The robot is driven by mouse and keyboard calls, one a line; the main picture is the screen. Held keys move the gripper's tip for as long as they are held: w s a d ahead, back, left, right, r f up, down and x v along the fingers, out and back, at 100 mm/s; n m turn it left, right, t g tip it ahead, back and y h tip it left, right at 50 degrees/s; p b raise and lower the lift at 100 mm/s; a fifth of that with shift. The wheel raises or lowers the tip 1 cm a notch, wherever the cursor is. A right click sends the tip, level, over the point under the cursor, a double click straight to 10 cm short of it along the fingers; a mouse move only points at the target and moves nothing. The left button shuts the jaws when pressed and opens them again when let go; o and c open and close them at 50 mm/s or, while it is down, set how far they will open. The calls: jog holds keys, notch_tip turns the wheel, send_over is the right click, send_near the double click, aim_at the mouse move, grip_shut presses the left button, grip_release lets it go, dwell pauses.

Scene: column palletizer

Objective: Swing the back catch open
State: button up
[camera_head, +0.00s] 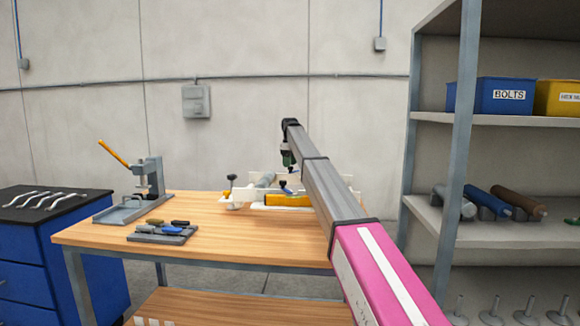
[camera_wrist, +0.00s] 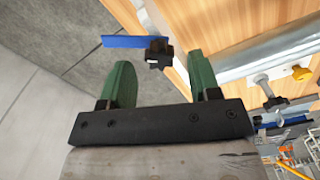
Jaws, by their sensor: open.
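In the head view a white fixture (camera_head: 243,194) stands on the wooden workbench, partly hidden behind my arm. A blue piece with a black knob (camera_head: 286,188) shows at its middle; I cannot tell for sure which catch this is. My gripper (camera_head: 288,160) is above the fixture, its green fingers pointing down. In the wrist view my gripper (camera_wrist: 160,70) is open and empty. A blue bar (camera_wrist: 125,42) with a black star knob (camera_wrist: 158,54) lies beyond the gap between the fingertips. The knob appears apart from both fingers.
A grey cylinder (camera_head: 265,180) and an orange cylinder (camera_head: 287,200) lie in the fixture. A black knob (camera_head: 231,179) stands at its left end. A lever press (camera_head: 149,177) and a tool tray (camera_head: 163,234) are on the bench's left. Shelving (camera_head: 462,120) stands at right.

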notch_tip(320, 180, up, 9)
jog(key=shift+r, duration=0.15)
dwell(0.4)
